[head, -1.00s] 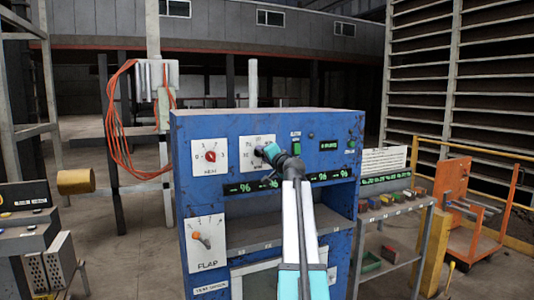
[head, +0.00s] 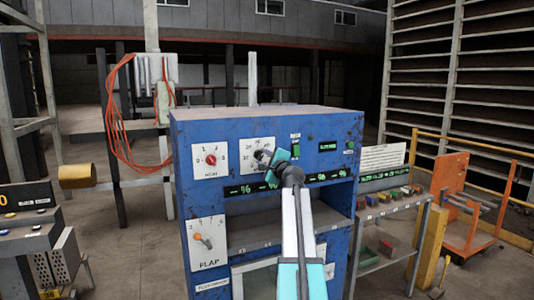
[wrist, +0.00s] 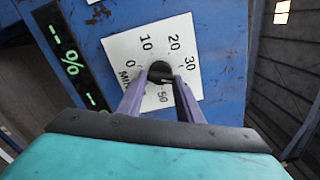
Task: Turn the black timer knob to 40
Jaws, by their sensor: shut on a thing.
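The black timer knob (wrist: 159,70) sits in the middle of a white dial plate (wrist: 118,45) on the blue panel. In the wrist view the plate shows 0, 10, 20, 30 and 50; the place between 30 and 50 is covered by a finger. My gripper (wrist: 161,80) has its two purple fingers closed on the knob, one on each side. The knob's pointer direction cannot be made out. In the head view the timer plate (head: 248,147) is partly hidden by my gripper (head: 264,158).
A red knob (head: 211,160) on its own dial is left of the timer. A green switch (head: 295,151) is to the right. Displays (head: 240,189) run below the dials, above an open shelf (head: 245,240).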

